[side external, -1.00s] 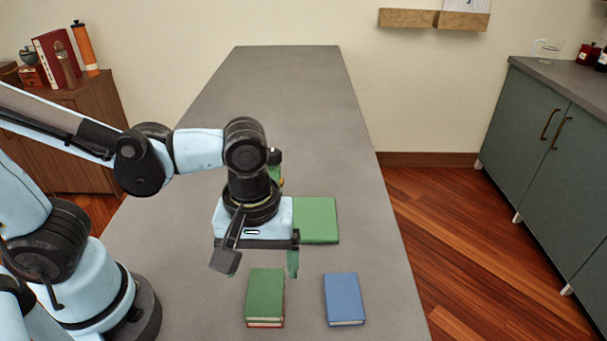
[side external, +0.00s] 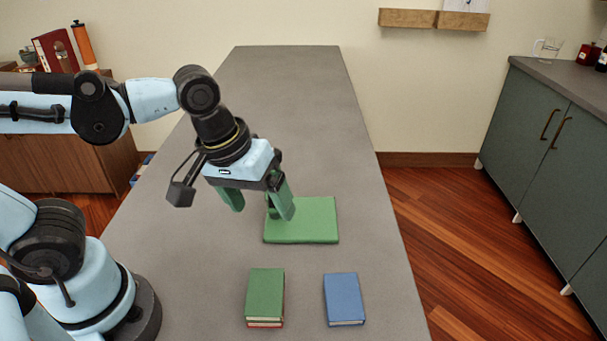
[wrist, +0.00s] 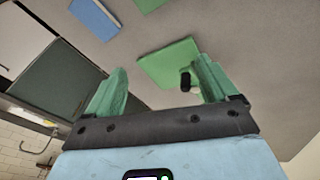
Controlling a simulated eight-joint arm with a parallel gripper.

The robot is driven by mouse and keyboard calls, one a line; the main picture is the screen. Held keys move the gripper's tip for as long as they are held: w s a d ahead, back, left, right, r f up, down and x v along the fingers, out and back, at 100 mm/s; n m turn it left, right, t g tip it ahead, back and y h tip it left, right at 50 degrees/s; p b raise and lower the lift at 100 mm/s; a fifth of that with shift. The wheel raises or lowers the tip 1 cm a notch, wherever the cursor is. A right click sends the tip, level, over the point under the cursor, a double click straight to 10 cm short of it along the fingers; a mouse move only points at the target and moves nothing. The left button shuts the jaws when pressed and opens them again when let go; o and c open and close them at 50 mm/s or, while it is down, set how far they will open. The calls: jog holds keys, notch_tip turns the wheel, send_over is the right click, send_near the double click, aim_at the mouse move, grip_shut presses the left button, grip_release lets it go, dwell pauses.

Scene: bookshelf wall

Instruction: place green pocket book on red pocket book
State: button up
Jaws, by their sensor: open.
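The green pocket book (side external: 265,291) lies flat at the front of the grey table. A thin red edge, the red pocket book (side external: 265,325), shows directly beneath it, and the two look closely lined up. In the wrist view a green corner, apparently the same green book (wrist: 150,4), is cut off at the top edge. My gripper (side external: 262,214) is open, with its green fingers apart and nothing held. It is tilted and raised above the table, behind and clear of the stacked books. Its fingers also show in the wrist view (wrist: 160,68).
A blue book (side external: 343,298) lies right of the stack. A larger flat green piece (side external: 310,222) lies behind them, partly hidden by my gripper. A small dark-topped object (wrist: 185,82) shows over it, unclear. The back of the table is clear.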

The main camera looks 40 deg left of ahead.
jog(key=w+a+m+t+y, duration=0.1)
jog(key=w+a+m+t, duration=0.2)
jog(key=a, duration=0.4)
jog(key=shift+a+m+t, duration=0.4)
jog(key=shift+m+t, duration=0.1)
jog(key=shift+m, duration=0.4)
